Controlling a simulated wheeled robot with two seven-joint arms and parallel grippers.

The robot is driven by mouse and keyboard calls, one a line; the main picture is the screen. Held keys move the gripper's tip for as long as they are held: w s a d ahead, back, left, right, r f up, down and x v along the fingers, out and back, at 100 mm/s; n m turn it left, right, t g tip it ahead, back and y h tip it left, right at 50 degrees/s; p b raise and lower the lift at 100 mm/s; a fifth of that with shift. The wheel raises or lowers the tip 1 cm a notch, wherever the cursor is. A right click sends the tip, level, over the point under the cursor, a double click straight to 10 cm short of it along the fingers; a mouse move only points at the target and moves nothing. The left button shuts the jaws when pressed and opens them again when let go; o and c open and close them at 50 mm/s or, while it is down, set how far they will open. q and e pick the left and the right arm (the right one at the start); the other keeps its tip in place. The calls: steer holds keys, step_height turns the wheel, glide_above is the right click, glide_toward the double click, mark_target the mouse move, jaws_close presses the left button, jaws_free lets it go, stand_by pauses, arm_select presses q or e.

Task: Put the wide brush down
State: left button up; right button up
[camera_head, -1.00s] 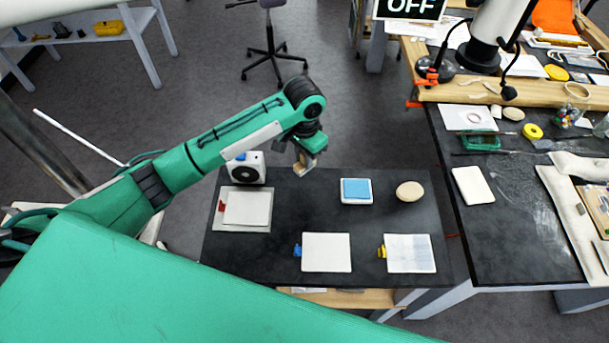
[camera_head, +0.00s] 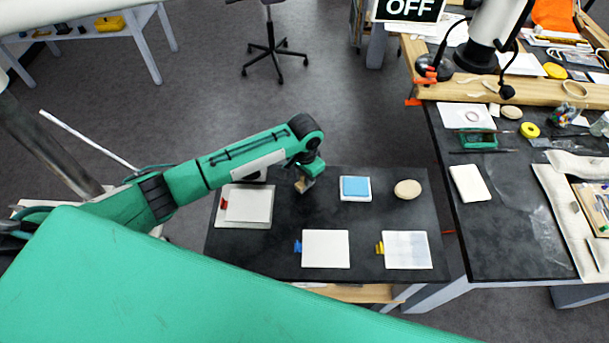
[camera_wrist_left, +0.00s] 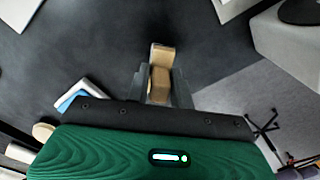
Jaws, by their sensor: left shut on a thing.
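The wide brush (camera_wrist_left: 161,58) shows in the left wrist view as a pale wooden block with a tan handle part between my left gripper's fingers. My left gripper (camera_wrist_left: 159,84) is shut on it. In the head view my left gripper (camera_head: 304,184) is over the back part of the dark table, left of the blue pad, and the brush is small and mostly hidden there. I cannot tell whether the brush touches the table. My right gripper is not in view.
The dark table (camera_head: 270,260) holds a blue pad in a white tray (camera_head: 355,198), an oval tan stone (camera_head: 407,189), a white tile with a blue clip (camera_head: 325,262), one with a yellow clip (camera_head: 418,236), and one with a red clip (camera_head: 263,190). Bare tabletop lies between them.

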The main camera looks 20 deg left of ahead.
arm_select(q)
steer(key=o, duration=0.8)
steer(key=shift+f, duration=0.1)
steer(key=shift+o, duration=0.4)
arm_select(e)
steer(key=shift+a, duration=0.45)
arm_select(q)
step_height(320, 180, up, 12)
steer(key=b, duration=0.2)
steer(key=shift+b, duration=0.3)
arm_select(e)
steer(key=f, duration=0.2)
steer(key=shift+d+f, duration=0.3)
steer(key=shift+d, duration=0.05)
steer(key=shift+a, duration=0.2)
